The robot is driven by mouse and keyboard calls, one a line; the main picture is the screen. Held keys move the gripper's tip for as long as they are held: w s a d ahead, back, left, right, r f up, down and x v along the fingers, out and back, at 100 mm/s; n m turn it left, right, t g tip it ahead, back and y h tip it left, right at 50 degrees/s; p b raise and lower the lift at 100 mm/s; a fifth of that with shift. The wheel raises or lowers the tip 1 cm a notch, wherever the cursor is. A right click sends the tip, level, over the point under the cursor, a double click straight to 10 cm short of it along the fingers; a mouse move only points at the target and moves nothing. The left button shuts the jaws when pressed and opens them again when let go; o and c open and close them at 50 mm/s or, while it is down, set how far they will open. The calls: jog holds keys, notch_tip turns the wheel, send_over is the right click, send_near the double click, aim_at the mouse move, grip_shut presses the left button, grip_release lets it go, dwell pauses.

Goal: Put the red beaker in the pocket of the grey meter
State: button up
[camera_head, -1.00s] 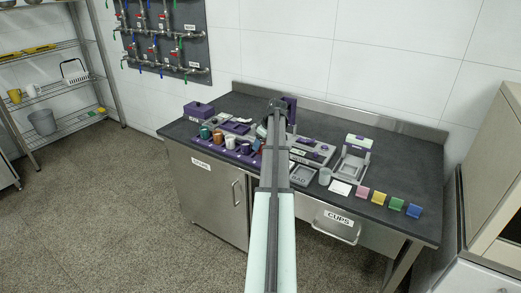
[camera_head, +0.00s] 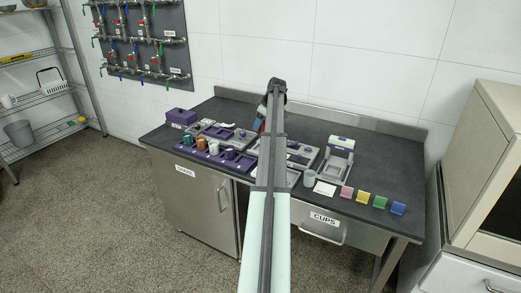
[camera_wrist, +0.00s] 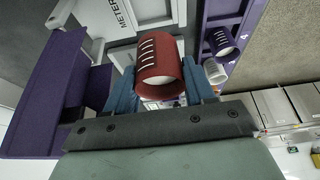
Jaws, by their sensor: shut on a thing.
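The red beaker (camera_wrist: 158,75) is held between the two blue fingers of my gripper (camera_wrist: 160,90) in the wrist view. White marks run along its side, and its open end faces the camera. In the head view, my gripper (camera_head: 261,120) is above the middle of the bench with a bit of red showing at it. The grey meter (camera_wrist: 100,24), with its METER label, lies beyond the beaker in the wrist view. The beaker covers part of it, and I cannot tell clearly where its pocket is. The beaker appears apart from the meter.
A purple rack (camera_head: 246,164) holds green, brown, white and purple beakers at the bench's front left. A large purple part (camera_wrist: 65,85) stands close left of my gripper in the wrist view.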

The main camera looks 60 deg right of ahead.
jog(key=shift+d+f, duration=0.2)
jog(key=shift+f, duration=4.75)
jog(key=shift+f, duration=0.15)
jog(key=o, duration=1)
jog(key=shift+o, duration=0.2)
jog(key=v, duration=1.2)
